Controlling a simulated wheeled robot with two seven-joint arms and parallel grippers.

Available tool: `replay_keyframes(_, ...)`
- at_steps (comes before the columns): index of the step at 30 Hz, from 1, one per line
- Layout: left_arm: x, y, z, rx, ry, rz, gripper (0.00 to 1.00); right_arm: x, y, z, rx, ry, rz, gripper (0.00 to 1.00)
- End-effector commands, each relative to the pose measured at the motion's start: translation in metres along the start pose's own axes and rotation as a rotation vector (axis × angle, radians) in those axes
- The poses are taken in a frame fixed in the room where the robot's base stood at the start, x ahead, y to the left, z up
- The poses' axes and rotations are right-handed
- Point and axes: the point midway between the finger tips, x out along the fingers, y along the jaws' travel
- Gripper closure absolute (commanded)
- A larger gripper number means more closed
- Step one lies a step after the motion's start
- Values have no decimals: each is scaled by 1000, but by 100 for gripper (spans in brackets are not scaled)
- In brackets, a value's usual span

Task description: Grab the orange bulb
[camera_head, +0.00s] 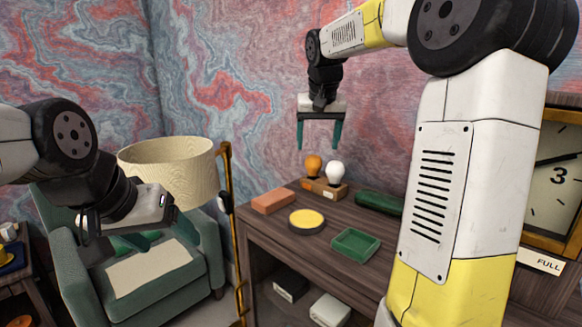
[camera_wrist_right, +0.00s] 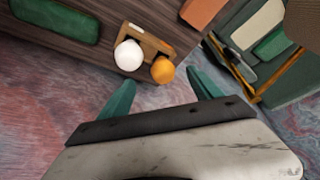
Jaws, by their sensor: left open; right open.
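The orange bulb (camera_head: 313,165) stands upright in a small wooden holder (camera_head: 324,189) at the back of the desk, left of a white bulb (camera_head: 336,173). In the right wrist view the orange bulb (camera_wrist_right: 162,70) lies ahead of the gap between the fingers, beside the white bulb (camera_wrist_right: 128,55). My right gripper (camera_head: 320,146) is open and empty, pointing down above the two bulbs and apart from them. My left gripper (camera_head: 118,244) is open and empty at the left, in front of the armchair, far from the bulbs.
The dark wooden desk (camera_head: 275,239) also bears a brick-coloured block (camera_head: 273,201), a round yellow-topped dish (camera_head: 307,220), a green tray (camera_head: 355,244) and a dark green case (camera_head: 379,202). A large clock (camera_head: 557,178) stands at the right. A lamp shade (camera_head: 168,168) and green armchair (camera_head: 150,281) are left.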

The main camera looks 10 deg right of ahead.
Motion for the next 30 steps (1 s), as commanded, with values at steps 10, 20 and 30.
replay_keyframes(10,0,0,0,0,0,0,27,32,2,-15,16,-9,7,26)
replay_keyframes(20,0,0,0,0,0,0,27,71,4,-21,15,-10,6,26)
replay_keyframes(30,0,0,0,0,0,0,27,88,4,-21,15,-6,6,26)
